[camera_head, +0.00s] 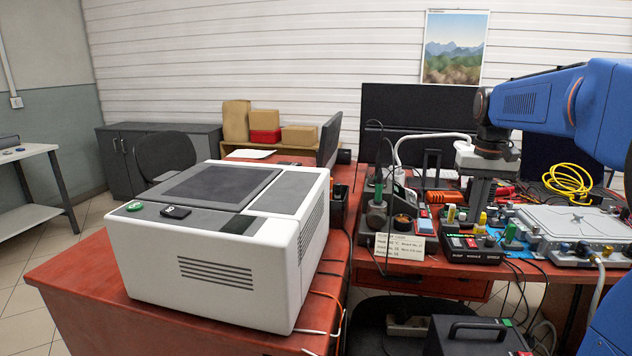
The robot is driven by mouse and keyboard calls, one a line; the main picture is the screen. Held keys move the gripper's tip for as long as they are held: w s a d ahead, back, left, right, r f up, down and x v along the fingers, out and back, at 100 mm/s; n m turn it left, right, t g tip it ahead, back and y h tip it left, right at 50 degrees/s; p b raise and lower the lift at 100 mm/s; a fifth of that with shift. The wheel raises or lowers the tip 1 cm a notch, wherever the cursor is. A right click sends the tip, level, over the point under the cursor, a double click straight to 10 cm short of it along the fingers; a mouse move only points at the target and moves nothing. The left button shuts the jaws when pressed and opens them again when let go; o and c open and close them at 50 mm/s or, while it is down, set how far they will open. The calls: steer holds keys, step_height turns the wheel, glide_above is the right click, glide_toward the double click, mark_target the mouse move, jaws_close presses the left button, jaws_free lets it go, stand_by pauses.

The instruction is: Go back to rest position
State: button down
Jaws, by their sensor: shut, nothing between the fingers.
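My blue arm reaches in from the right edge. My gripper (478,208) points down over the red workbench (450,285), just above or behind a black control box (475,249) with small buttons. Its fingers look closed and I see nothing held in them. The exact gap between the fingertips and the box cannot be told from this view. A pale flat metal plate unit (575,226) with fittings lies to the right of my gripper. A white hose (597,285) hangs from its front side.
A white boxy machine (225,240) stands on the left red desk. A monitor (400,110), a soldering station (376,215), a small sign (407,247) and a yellow cable coil (568,182) crowd the bench. A black case (475,336) is below. Open air lies above the bench clutter.

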steer(key=s+a+f+n+t, duration=0.1)
steer(key=s+a+f, duration=0.3)
steer(key=s, duration=0.5)
steer(key=s+a+f+n+t, duration=0.1)
steer(key=s+a+f+t, duration=0.1)
steer(key=s+a+f, duration=0.3)
steer(key=s+a+f+n+t, duration=0.1)
steer(key=s+a+f, duration=0.3)
steer(key=s, duration=0.9)
steer(key=shift+s+a+f, duration=0.3)
steer(key=shift+s+f, duration=0.05)
steer(key=shift+f, duration=0.25)
steer(key=w+d+r+n+g, duration=0.1)
steer(key=w+d+r+n, duration=0.4)
steer(key=w+r, duration=0.2)
steer(key=w+d+r+n+g, duration=0.1)
steer(key=w+d+r+n, duration=0.4)
steer(key=w, duration=0.6)
steer(key=w+d+r+n+g, duration=0.1)
steer(key=w+d+r+n, duration=0.4)
steer(key=w+r, duration=0.4)
steer(key=shift+w+d+r+n, duration=0.2)
steer(key=shift+w+r+n, duration=0.05)
steer(key=shift+w+n, duration=0.25)
